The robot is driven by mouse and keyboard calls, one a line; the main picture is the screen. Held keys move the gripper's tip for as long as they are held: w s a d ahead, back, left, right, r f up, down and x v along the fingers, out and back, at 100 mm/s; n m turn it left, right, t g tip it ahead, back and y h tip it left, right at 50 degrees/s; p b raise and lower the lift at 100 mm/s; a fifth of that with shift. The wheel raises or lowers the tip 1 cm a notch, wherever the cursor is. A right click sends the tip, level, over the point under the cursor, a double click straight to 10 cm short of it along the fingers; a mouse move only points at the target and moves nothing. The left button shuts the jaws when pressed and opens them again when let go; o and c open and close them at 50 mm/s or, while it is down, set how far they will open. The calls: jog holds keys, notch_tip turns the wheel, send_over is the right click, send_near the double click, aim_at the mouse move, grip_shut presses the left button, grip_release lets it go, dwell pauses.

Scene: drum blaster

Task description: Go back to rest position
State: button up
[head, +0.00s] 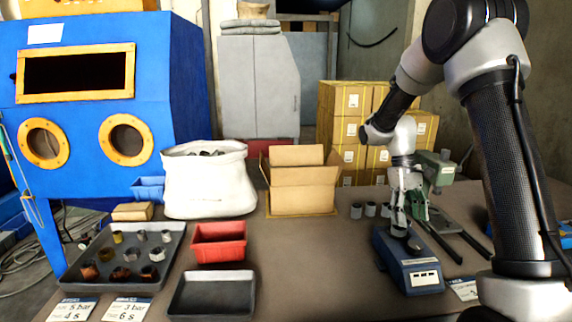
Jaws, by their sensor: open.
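My gripper (400,222) hangs pointing down at the right of the table, at the end of my arm. It is open and sits just above a blue bench scale (411,272) with a dark round pan. A small dark piece seems to lie at the pan under the fingertips; I cannot tell whether the fingers touch it. Several grey cylindrical parts (370,209) stand in a row on the table, left of the gripper.
A dark tray (177,245) with several metal parts, a red bin (219,242), an empty black tray (212,295), a white sack (208,185) and an open cardboard box (300,190) stand leftward. A green press (437,170) is close behind my gripper. A blue blasting cabinet (75,130) stands far left.

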jog(key=s+a+r+m+t, duration=0.1)
jog(key=s+r+t, duration=0.3)
jog(key=s+r, duration=0.4)
jog(key=s+a+r+m+t+y, duration=0.1)
jog(key=s+r+t, duration=0.3)
jog(key=s, duration=1.3)
jog(key=shift+s+r+m+t, duration=0.25)
jog(key=shift+r+m, duration=0.35)
jog(key=shift+r, duration=1.6)
